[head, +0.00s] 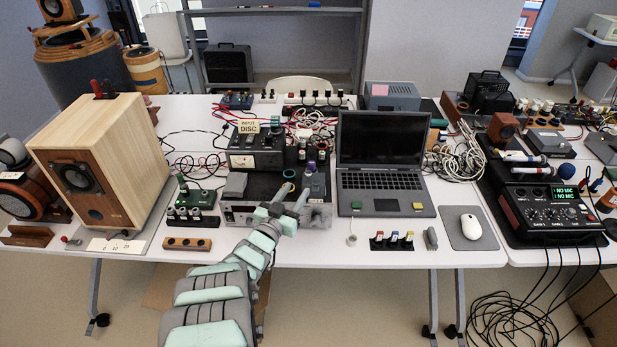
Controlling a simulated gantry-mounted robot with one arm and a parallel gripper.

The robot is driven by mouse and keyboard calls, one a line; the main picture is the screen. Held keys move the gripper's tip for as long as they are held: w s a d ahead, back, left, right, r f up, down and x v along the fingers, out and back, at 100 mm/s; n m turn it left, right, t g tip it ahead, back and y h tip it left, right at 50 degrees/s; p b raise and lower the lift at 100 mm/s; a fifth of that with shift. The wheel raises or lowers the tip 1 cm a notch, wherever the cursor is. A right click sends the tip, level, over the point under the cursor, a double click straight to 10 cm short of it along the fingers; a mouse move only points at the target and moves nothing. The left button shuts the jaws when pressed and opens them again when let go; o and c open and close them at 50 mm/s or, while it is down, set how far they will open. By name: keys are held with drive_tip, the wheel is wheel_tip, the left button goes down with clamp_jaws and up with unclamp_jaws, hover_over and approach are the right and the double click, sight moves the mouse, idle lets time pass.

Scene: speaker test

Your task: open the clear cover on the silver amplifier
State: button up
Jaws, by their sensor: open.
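The silver amplifier (318,217) stands near the table's front edge, left of the laptop, with its front panel facing me. Its top is dark and has several small items on it. My gripper (297,191) is open, with its two fingers reaching over the amplifier's top. My arm comes up from the bottom of the picture and hides the middle of the amplifier's front. I cannot make out the clear cover; it is too small or hidden by my gripper. I cannot tell whether the fingers touch anything.
A wooden speaker (130,160) stands at the left. A black laptop (380,140) is open just right of the amplifier. A black unit with a sign (248,127) stands behind it. A wooden block (187,244) lies front left. A mixer (550,205) stands far right.

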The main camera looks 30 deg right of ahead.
sight(308, 177)
drive_tip(key=b+x, duration=0.1)
drive_tip(key=x, duration=0.3)
drive_tip(key=b+x, duration=0.2)
drive_tip(key=x, duration=0.2)
drive_tip(key=shift+s+f, duration=0.1)
drive_tip(key=shift+f, duration=0.1)
drive_tip(key=shift+b+x, duration=0.4)
drive_tip(key=shift+x, duration=0.45)
drive_tip(key=shift+r, duration=0.2)
clamp_jaws()
idle(0.4)
